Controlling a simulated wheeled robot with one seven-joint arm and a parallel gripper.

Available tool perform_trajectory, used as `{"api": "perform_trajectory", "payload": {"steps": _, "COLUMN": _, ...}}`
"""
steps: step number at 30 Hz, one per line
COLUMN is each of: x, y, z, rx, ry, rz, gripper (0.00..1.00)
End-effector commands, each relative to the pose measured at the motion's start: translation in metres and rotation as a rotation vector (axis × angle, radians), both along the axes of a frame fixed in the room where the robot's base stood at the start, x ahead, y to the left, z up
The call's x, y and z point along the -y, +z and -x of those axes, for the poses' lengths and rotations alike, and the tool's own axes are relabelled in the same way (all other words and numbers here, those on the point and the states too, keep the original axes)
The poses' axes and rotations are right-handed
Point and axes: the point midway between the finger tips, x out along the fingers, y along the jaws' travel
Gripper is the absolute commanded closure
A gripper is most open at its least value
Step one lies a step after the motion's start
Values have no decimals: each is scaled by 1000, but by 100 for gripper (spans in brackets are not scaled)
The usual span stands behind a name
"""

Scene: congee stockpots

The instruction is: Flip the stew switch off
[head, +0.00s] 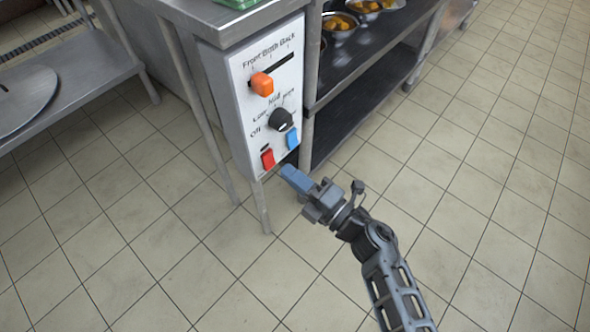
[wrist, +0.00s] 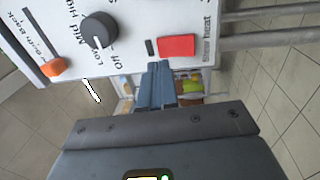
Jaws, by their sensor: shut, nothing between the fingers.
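A white control panel (head: 243,100) on the counter's end has a red rocker switch (head: 267,159) low on its left and a blue rocker switch (head: 292,138) at lower right. In the wrist view the red switch (wrist: 177,46) shows clearly, with a small dark mark beside it. The label by it ends in "heat"; its first word is hard to read. My gripper (head: 287,172) has blue fingers, shut and empty, just below the panel's lower edge in the head view. In the wrist view its fingertips (wrist: 160,70) are near the red switch; contact cannot be told.
An orange knob (head: 262,84) and a black dial (head: 281,119) are higher on the panel. A shelf unit (head: 375,75) with bowls of food (head: 340,24) stands at right. A steel table (head: 75,65) is at left. The tiled floor in front is clear.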

Motion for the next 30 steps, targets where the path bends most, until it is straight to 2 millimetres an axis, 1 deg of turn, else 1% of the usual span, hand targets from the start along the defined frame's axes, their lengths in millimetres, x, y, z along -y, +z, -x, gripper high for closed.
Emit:
{"api": "perform_trajectory", "payload": {"steps": 1, "x": 7, "y": 2, "z": 5, "rx": -2, "ry": -2, "rz": 0, "gripper": 100}}
{"api": "perform_trajectory", "payload": {"steps": 8, "x": 31, "y": 6, "z": 22, "rx": -2, "ry": -4, "rz": 1, "gripper": 100}}
{"api": "perform_trajectory", "payload": {"steps": 15, "x": 61, "y": 11, "z": 46, "rx": -1, "ry": -3, "rz": 1, "gripper": 100}}
{"api": "perform_trajectory", "payload": {"steps": 18, "x": 70, "y": 12, "z": 53, "rx": -1, "ry": -2, "rz": 1, "gripper": 100}}
{"api": "perform_trajectory", "payload": {"steps": 24, "x": 79, "y": 12, "z": 60, "rx": 0, "ry": -2, "rz": 0, "gripper": 100}}
{"api": "perform_trajectory", "payload": {"steps": 30, "x": 79, "y": 12, "z": 60, "rx": 0, "ry": -2, "rz": 0, "gripper": 100}}
